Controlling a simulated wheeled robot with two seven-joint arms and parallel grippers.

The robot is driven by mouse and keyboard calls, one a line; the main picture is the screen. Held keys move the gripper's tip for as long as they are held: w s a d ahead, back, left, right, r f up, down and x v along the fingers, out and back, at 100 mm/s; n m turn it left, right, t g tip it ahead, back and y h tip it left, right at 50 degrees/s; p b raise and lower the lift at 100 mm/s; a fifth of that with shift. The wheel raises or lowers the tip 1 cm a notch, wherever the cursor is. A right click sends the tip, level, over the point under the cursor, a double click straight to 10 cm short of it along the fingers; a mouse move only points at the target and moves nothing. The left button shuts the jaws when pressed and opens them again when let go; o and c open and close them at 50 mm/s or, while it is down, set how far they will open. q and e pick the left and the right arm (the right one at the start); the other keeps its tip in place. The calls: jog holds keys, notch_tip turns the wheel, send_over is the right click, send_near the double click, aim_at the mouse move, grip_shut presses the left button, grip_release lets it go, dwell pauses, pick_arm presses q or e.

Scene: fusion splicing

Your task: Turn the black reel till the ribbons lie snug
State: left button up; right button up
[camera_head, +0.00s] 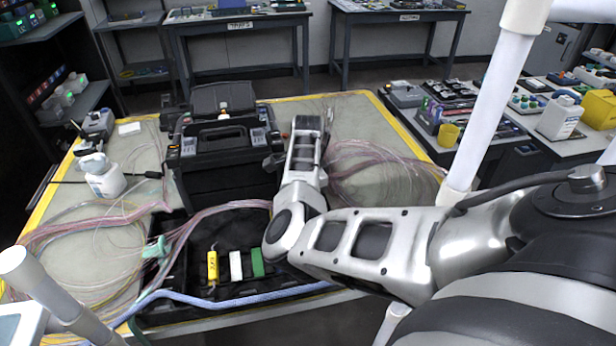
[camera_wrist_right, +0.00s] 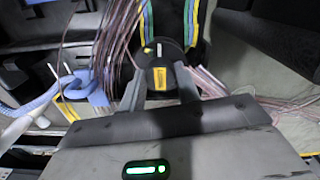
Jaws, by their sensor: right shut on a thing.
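The black reel (camera_wrist_right: 166,52), with a yellow mark on its near face, is in the middle of the right wrist view. My right gripper (camera_wrist_right: 158,88) is shut on it, one finger on each side. Blue, yellow and green ribbons (camera_wrist_right: 190,25) run up from both sides of the reel. Pinkish-brown fibres (camera_wrist_right: 108,45) pass on its left, and more spread to its right. In the head view my right arm reaches across the table and hides the reel. How snug the ribbons lie cannot be told. My left gripper is out of view.
A black splicing machine (camera_head: 222,141) stands on the table behind a dark tray (camera_head: 203,296) holding yellow, white and green pieces. Loose pink fibres (camera_head: 375,172) lie right of my wrist. A blue braided cable (camera_head: 225,302) crosses the tray's front. A white bottle (camera_head: 105,180) stands at left.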

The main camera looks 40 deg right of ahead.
jog(key=shift+d+r+m, duration=0.1)
jog(key=shift+m, duration=0.85)
jog(key=shift+d+r+m, duration=0.1)
jog(key=shift+m, duration=0.85)
jog(key=o, duration=1)
jog(key=shift+a+f, duration=0.1)
notch_tip(320, 180, up, 16)
jog(key=shift+b, duration=0.6)
